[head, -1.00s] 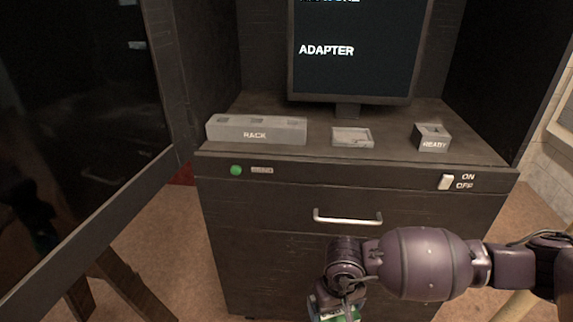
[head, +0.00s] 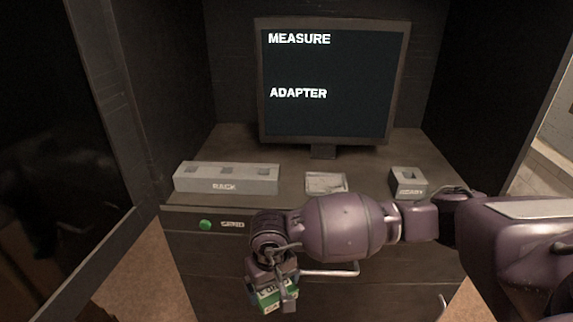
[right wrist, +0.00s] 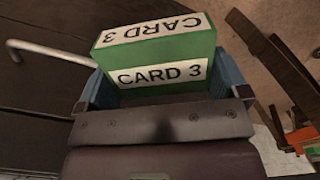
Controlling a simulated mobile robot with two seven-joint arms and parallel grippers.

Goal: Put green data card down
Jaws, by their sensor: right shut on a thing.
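The green data card (head: 279,299), a block with white labels, is in my right gripper (head: 277,283) in front of the cabinet, lower than the desk top. In the right wrist view the card (right wrist: 160,52) reads "CARD 3" on two faces and sits between the blue-grey fingers (right wrist: 165,88), which are shut on it. My left gripper is in no view.
On the desk top (head: 290,170) stand a grey rack (head: 226,180) with several slots, a small shallow tray (head: 326,183) and a READY block (head: 408,183). A monitor (head: 330,85) reads "MEASURE" and "ADAPTER". A green button (head: 205,225) and drawer handle (head: 330,270) are on the front.

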